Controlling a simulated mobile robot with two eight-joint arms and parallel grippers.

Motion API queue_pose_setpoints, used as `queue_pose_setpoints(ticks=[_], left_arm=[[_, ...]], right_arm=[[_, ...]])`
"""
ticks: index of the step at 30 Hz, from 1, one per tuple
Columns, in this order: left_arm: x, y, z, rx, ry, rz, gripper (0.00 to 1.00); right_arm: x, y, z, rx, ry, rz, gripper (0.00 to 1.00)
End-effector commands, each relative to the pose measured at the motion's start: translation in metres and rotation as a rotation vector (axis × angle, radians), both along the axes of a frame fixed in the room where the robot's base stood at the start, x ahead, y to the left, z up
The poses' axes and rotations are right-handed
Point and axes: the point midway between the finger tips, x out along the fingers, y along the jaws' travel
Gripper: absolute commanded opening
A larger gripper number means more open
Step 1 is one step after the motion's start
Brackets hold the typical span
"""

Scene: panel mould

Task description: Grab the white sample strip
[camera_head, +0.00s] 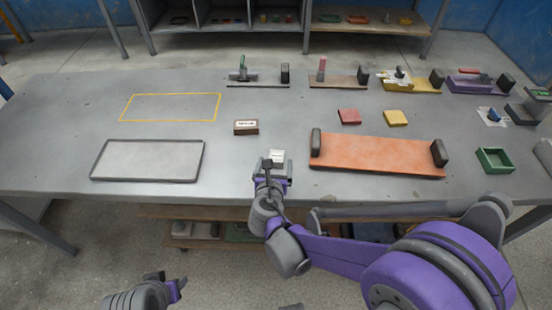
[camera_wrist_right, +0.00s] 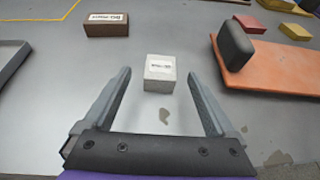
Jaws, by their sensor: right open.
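A small white block with a dark printed label, the white sample strip (camera_head: 277,156), lies on the grey table near its front edge. In the right wrist view the white sample strip (camera_wrist_right: 160,74) sits ahead, between the lines of the two fingers. My right gripper (camera_head: 272,169) is open and empty, just in front of the strip; its fingers also show in the right wrist view (camera_wrist_right: 159,88). No contact with the strip is visible. My left gripper (camera_head: 176,287) is low at the front, off the table; its jaws are unclear.
A brown labelled block (camera_head: 246,127) lies behind and left of the strip. An orange panel (camera_head: 375,154) with dark end blocks lies to the right. A grey tray (camera_head: 148,160) is at left. Red (camera_head: 349,117) and yellow (camera_head: 396,118) blocks lie behind the panel. Table around the strip is clear.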

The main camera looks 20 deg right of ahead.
Motion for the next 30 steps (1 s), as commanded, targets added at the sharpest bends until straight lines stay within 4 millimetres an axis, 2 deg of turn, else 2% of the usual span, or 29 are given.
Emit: queue_pose_setpoints(ticks=[9,19,30], left_arm=[[0.000,0.000,-0.005,0.000,0.001,0.000,0.50],[0.000,0.000,-0.005,0.000,0.002,0.000,0.50],[0.000,0.000,-0.005,0.000,0.002,0.000,0.50]], right_arm=[[0.037,-0.015,-0.019,0.001,0.001,-0.003,0.91],[0.043,-0.017,-0.021,0.001,-0.001,-0.002,0.89],[0.042,-0.017,-0.021,0.001,-0.001,-0.002,0.23]])
